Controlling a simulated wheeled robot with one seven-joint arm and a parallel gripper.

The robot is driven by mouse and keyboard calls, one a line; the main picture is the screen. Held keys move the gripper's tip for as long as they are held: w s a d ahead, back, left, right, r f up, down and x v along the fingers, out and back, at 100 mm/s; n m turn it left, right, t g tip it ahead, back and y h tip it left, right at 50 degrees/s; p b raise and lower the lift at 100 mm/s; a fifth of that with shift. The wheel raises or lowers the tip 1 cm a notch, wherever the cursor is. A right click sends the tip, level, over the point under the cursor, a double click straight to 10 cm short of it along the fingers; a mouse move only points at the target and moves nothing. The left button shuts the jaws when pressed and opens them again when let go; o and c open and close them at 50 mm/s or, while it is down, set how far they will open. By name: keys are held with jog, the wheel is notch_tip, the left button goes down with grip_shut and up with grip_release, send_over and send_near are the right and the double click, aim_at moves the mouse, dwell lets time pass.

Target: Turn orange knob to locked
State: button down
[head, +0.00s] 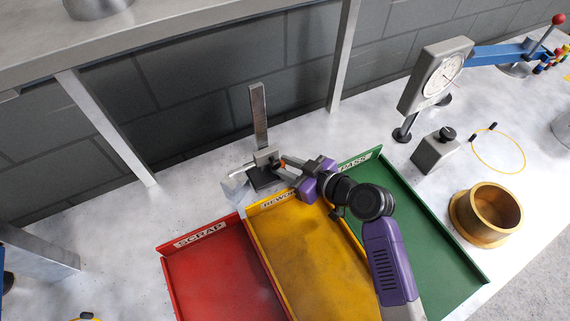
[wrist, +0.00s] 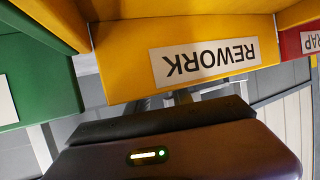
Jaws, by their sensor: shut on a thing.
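A height gauge with an upright steel column (head: 259,115) and a dark base (head: 262,182) stands behind the trays. A small orange knob (head: 283,163) shows at the right side of its slider block (head: 265,156). My gripper (head: 286,167) reaches in from the right, its fingers at the knob and shut on it; the fingers hide part of it. Whether the knob is locked cannot be told. In the wrist view my gripper's purple body fills the bottom, and its fingers (wrist: 180,97) are mostly hidden; the knob does not show there.
A red SCRAP tray (head: 200,242), yellow REWORK tray (head: 268,200) and green PASS tray (head: 362,158) lie below my arm. A dial gauge stand (head: 437,75), grey block (head: 435,152) and brass ring (head: 487,212) stand right. Shelf posts (head: 340,55) rise behind. Bare bench lies left of the gauge.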

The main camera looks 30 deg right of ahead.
jog(key=c, duration=1.2)
grip_release()
jog(key=shift+s, duration=0.1)
jog(key=b+v, duration=0.2)
jog(key=v, duration=0.4)
jog(key=shift+s+d, duration=0.1)
jog(key=shift+s, duration=0.25)
jog(key=shift+s+d+r, duration=0.15)
jog(key=shift+s+r, duration=0.15)
jog(key=shift+s, duration=0.05)
